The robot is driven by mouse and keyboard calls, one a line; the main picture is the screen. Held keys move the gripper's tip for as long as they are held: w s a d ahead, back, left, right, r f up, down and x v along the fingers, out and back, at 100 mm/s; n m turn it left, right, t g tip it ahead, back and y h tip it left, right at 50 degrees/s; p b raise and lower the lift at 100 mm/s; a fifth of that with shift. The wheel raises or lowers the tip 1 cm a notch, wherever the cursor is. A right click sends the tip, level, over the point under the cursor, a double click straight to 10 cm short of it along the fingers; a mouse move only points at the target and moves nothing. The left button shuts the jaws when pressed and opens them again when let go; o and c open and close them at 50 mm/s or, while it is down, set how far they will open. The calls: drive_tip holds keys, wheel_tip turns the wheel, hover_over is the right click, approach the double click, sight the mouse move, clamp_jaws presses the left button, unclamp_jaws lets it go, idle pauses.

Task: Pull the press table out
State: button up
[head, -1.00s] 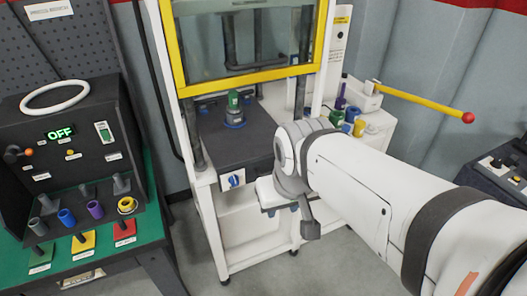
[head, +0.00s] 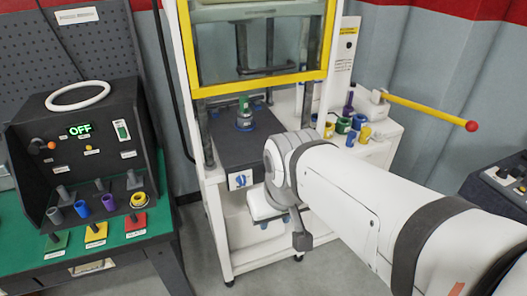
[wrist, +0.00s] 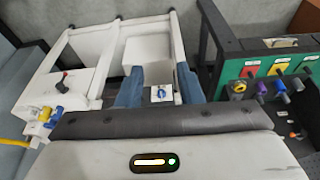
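The press table is a dark plate (head: 222,150) low inside the press frame, with a green and blue piece (head: 244,115) standing on it. Its front has a white panel with a blue knob (head: 240,180). The blue knob (wrist: 159,93) also shows in the wrist view, between my two blue fingers. My gripper (wrist: 158,88) is open, its fingers apart with nothing held. In the head view my gripper (head: 272,222) is in front of the press, low and right of the knob, partly hidden by my arm. Contact with the knob does not show.
The yellow-edged guard (head: 262,82) is raised above the table. A yellow lever with a red ball (head: 430,110) sticks out at right, above several coloured cups (head: 350,128). A black console (head: 90,150) reading OFF stands on a green bench at left. Grey floor lies in front.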

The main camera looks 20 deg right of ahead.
drive_tip(key=w+d+f+n+t+b, duration=0.6)
drive_tip(key=w+d+f+n+b, duration=0.3)
drive_tip(key=w+f+b, duration=0.4)
drive_tip(key=w+d+f+n+t+b, duration=0.6)
drive_tip(key=w+d+f+n+b, duration=0.45)
drive_tip(key=w, duration=0.55)
drive_tip(key=shift+m+y, duration=0.4)
drive_tip(key=shift+m, duration=0.05)
drive_tip(key=shift+a+b+x, duration=0.15)
drive_tip(key=shift+b+x, duration=0.05)
drive_tip(key=shift+x, duration=1.05)
drive_tip(key=shift+a+b+x, duration=0.2)
drive_tip(key=shift+x, duration=1.1)
drive_tip(key=shift+a+b+x, duration=0.15)
drive_tip(key=shift+b+x, duration=0.05)
drive_tip(key=shift+x, duration=1.05)
drive_tip(key=shift+c, duration=0.3)
clamp_jaws()
